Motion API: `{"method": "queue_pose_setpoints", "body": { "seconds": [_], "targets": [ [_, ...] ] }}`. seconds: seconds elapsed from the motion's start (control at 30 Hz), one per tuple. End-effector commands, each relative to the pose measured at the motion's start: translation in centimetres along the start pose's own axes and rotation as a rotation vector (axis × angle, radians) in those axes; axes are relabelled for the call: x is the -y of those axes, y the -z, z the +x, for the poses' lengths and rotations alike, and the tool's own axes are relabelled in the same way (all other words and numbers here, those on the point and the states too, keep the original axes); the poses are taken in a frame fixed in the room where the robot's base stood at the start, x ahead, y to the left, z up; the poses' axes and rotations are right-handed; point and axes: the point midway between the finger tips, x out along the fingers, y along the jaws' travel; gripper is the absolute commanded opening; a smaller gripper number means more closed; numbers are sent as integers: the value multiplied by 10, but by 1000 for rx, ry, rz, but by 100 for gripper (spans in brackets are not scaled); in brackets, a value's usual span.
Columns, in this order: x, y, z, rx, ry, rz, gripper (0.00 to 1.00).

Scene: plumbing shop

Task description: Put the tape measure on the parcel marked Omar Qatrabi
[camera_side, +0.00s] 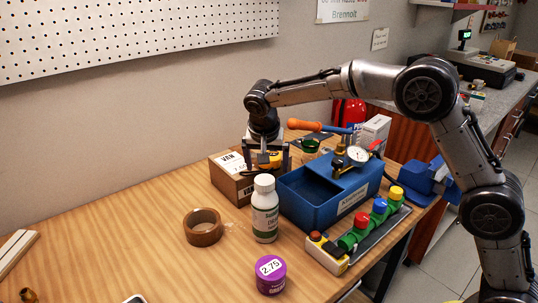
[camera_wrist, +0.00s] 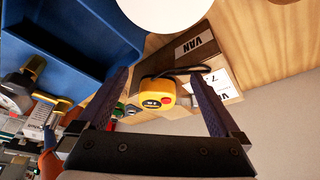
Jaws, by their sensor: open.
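The tape measure (camera_wrist: 158,94) is yellow with a dark label and a red button, and a dark loop shows beside it. It also shows in the side view as a yellow patch (camera_side: 270,159) under my gripper, at the top of a brown cardboard parcel (camera_side: 230,183). The parcel also shows in the wrist view (camera_wrist: 215,75) with "VAN" markings and a white label; I cannot read the name Omar Qatrabi. My gripper (camera_wrist: 157,76) is open, its fingers on either side of the tape measure. I cannot tell whether they touch it or whether it rests fully on the parcel.
A blue bin (camera_side: 298,203) stands right of the parcel, with a gauge and an orange-handled tool (camera_side: 312,126) by it. A white bottle (camera_side: 265,215), brown tape roll (camera_side: 203,232), purple tub (camera_side: 271,275) and valve strip (camera_side: 345,240) stand in front. The table's left is mostly clear.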

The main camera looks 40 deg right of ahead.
Motion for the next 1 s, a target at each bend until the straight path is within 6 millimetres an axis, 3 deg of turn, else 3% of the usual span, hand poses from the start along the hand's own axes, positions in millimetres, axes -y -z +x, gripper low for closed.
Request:
{"method": "queue_pose_setpoints", "body": {
  "seconds": [0.2,0.47,0.83,0.93,1.0],
  "targets": [
    [0,-37,-16,-1,0,-3,100],
    [0,-54,-22,0,0,-1,100],
    [-3,-48,-25,-5,3,14,100],
    [-12,-28,-48,-29,41,55,100],
    [-29,-14,-71,-47,69,94,100]
  ]
}}
